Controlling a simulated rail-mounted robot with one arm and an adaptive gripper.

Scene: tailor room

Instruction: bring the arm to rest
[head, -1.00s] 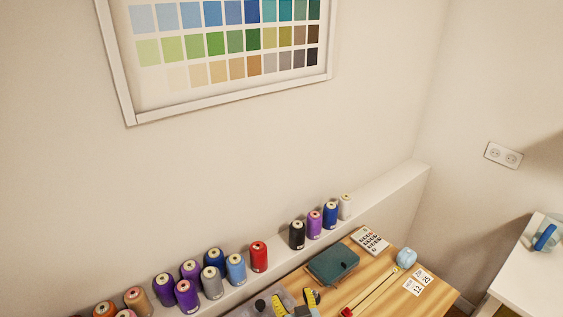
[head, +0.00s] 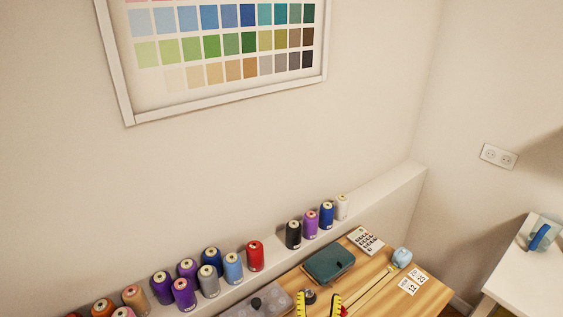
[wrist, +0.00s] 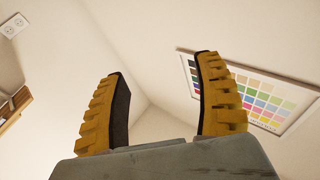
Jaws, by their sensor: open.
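My gripper (wrist: 161,105) is open and empty in the wrist view, its two yellow ribbed fingers spread apart with bare wall between them. In the head view the fingertips of my gripper (head: 318,303) show at the bottom edge, in front of the wooden table (head: 408,304). The rest of my arm is out of that view.
A ledge (head: 378,190) along the wall bears several thread spools, among them a red spool (head: 255,255). On the table are a teal case (head: 329,263), a calculator (head: 366,241), a light blue object (head: 402,256) and cards (head: 413,281). A white table (head: 520,265) stands at right.

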